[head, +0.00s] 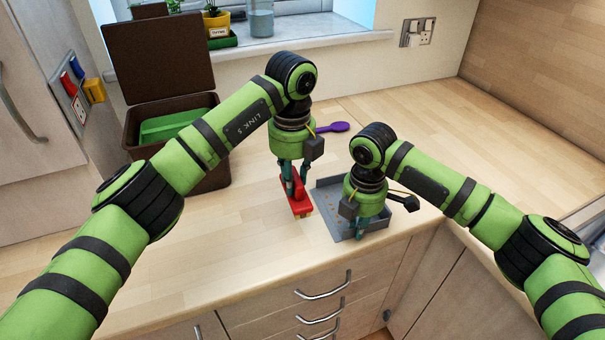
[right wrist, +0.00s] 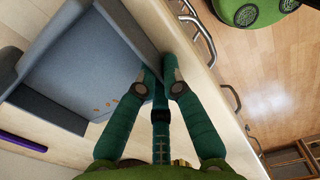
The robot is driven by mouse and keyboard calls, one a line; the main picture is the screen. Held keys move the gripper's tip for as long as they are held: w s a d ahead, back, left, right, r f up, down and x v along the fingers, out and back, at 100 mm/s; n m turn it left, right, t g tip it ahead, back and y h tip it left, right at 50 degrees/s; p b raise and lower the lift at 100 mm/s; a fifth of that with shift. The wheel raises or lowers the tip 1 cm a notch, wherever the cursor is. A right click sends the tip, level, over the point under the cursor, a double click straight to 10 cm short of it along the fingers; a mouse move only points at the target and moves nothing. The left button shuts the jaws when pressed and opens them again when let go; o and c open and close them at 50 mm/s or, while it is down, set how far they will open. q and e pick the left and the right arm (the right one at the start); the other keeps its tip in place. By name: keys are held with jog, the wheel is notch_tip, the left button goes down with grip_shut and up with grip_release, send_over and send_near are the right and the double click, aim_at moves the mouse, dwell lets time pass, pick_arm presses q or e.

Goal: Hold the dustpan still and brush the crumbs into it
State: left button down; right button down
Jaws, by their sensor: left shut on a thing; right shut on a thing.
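The grey dustpan (head: 325,213) lies on the wooden worktop near its front edge. My right gripper (head: 361,226) is shut on the dustpan at its right side; the right wrist view shows my fingers (right wrist: 160,82) at its wall. A few small orange-brown crumbs (right wrist: 105,103) lie on the grey dustpan (right wrist: 75,75) floor in that view. The red brush (head: 299,204) stands just left of the dustpan, its pale bristles down close to the worktop. My left gripper (head: 292,178) is shut on the brush from above. My right arm and gripper hide part of the dustpan.
A purple spoon (head: 333,128) lies behind the dustpan. A brown open-lidded box (head: 205,182) with something green inside stands at the back left. Plants and a jar (head: 261,20) stand on the windowsill. The worktop's front edge (head: 240,290) is close, above drawers. Worktop left of the brush is clear.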

pick_arm(q)
jog(key=shift+f, duration=2.7)
jog(key=shift+f, duration=0.65)
jog(key=shift+w+d, duration=0.1)
jog(key=shift+w+d, duration=0.3)
jog(key=shift+d, duration=0.6)
jog(key=shift+w+d, duration=0.3)
jog(key=shift+d, duration=0.55)
jog(key=shift+w+d, duration=0.3)
jog(key=shift+d, duration=0.6)
jog(key=shift+d+r, duration=0.1)
jog(key=shift+r, duration=0.05)
jog(key=shift+d+r, duration=0.1)
jog(key=shift+r, duration=0.4)
jog(key=r, duration=0.3)
jog(key=shift+a+r, duration=0.3)
jog(key=shift+r, duration=0.1)
